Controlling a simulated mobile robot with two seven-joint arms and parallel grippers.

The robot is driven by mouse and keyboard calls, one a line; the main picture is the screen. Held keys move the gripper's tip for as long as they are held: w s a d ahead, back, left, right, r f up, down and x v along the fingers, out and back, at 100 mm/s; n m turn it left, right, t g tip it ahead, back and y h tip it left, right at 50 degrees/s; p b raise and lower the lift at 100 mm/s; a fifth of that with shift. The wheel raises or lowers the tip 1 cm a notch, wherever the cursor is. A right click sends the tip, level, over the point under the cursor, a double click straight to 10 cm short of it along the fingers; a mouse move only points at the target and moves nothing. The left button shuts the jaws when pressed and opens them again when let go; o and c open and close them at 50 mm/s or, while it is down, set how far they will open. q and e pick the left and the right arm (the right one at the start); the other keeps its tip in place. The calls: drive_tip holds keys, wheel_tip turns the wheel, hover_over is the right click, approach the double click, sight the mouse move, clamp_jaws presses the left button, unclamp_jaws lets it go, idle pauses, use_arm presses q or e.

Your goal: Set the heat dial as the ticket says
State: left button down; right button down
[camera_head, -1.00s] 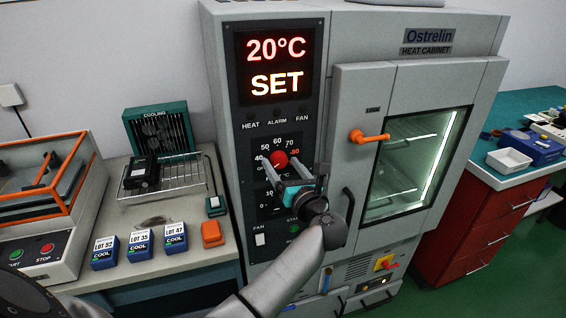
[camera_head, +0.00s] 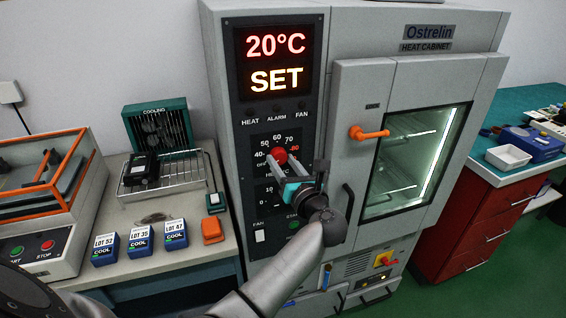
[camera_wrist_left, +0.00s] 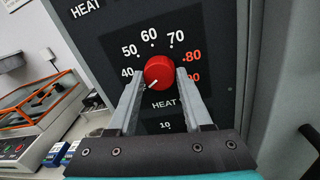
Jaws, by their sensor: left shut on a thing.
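The red heat dial (camera_head: 280,156) is on the control panel of the grey heat cabinet. In the left wrist view the dial (camera_wrist_left: 159,72) has a white pointer aimed down and left, below the 40 mark. My left gripper (camera_head: 279,165) is shut on the dial, a finger on each side; it also shows in the left wrist view (camera_wrist_left: 158,85). The display (camera_head: 275,62) above reads 20°C SET. No ticket is legible in these frames. My right gripper is not in view.
A second scale with 10 and 0 sits below the dial. Three blue lot boxes (camera_head: 139,242) and a wire rack (camera_head: 190,173) stand on the left bench. A red drawer unit (camera_head: 478,228) stands at right.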

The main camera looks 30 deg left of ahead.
use_arm(q)
drive_tip(key=m+p, duration=0.3)
drive_tip(key=m, duration=0.2)
drive_tip(key=m+t+p, duration=0.1)
drive_tip(key=m+p, duration=0.2)
drive_tip(key=m, duration=0.4)
drive_tip(key=shift+s+r, duration=0.1)
drive_tip(key=m+p, duration=0.4)
drive_tip(key=m, duration=0.3)
drive_tip(key=shift+a+t, duration=0.1)
drive_tip(key=shift+t, duration=0.3)
drive_tip(key=m+p, duration=0.2)
drive_tip(key=m, duration=0.3)
drive_tip(key=shift+m+h+p, duration=0.3)
drive_tip(key=shift+m+h, duration=0.1)
drive_tip(key=shift+c, duration=1.6)
unclamp_jaws()
